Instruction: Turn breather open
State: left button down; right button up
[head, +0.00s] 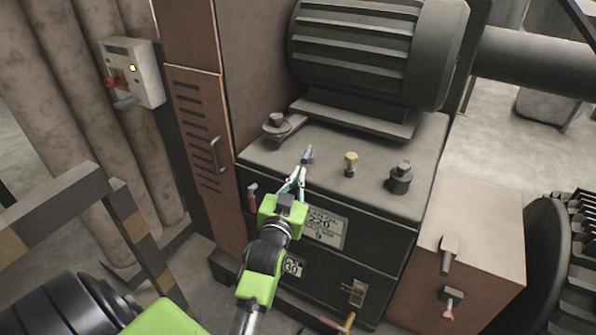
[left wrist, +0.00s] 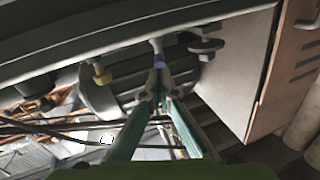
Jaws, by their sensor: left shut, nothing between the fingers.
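A small blue fitting (head: 307,155) stands on top of the dark gearbox housing (head: 330,140). It also shows in the left wrist view (left wrist: 158,60). No label tells me whether it is the breather. A yellow-capped fitting (head: 351,162) stands to its right, and shows left of it in the left wrist view (left wrist: 102,76). My left gripper (head: 299,172) is shut and empty, its tips just in front of the blue fitting. In the left wrist view the fingertips (left wrist: 158,88) line up with it; whether they touch is unclear. My right gripper is not in view.
Dark caps stand on the housing at left (head: 276,122) and right (head: 400,177). A finned motor (head: 375,50) rises behind. A brown cabinet with a handle (head: 214,155) is at left. A red-handled lever (head: 252,194) is on the housing's front, beside my arm.

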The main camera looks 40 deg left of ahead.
aim_at(307, 155)
pick_arm(q)
jog(key=s+a+r+n+h+p, duration=0.3)
jog(key=s+a+n, duration=0.45)
jog(key=n, duration=0.75)
jog(key=w+d+f+h+p, duration=0.1)
jog(key=w+d+f+p, duration=0.1)
jog(key=w, duration=0.9)
jog(key=shift+d+f, duration=0.15)
jog(key=shift+d, duration=0.35)
jog(key=shift+w, duration=0.1)
